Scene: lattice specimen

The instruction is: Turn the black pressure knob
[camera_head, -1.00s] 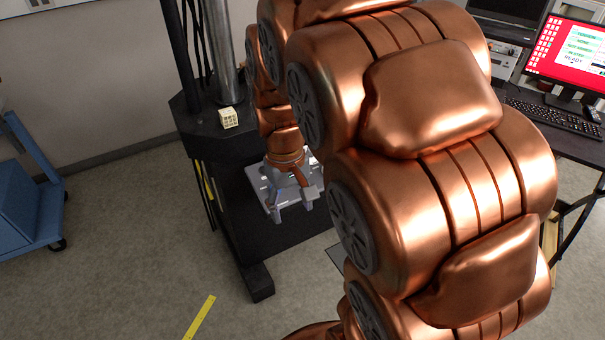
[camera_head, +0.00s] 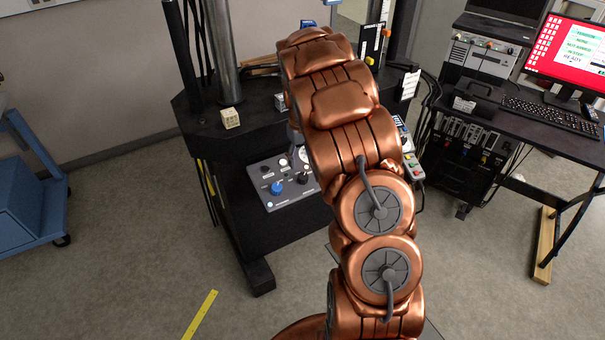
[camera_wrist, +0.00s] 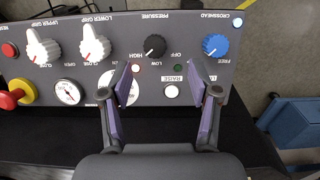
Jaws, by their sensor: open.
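The black pressure knob (camera_wrist: 154,46) is on the grey control panel (camera_wrist: 188,18), under the upside-down word PRESSURE in the wrist view, with HIGH and LOW marked beside it. My gripper (camera_wrist: 163,74) is open and empty in the wrist view. Its two purple-padded fingers lie below the knob in the picture, spread to either side, with no visible contact. In the head view the panel (camera_head: 268,171) shows to the left of my arm, with the black knob (camera_head: 303,179) near its right part. My gripper is not clearly visible there.
A blue knob (camera_wrist: 215,45) is right of the black one in the wrist view. Two white grip knobs (camera_wrist: 95,45) and a red emergency button (camera_wrist: 9,99) are to its left. In the head view, a small lattice cube (camera_head: 230,118) sits on the black machine ledge.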

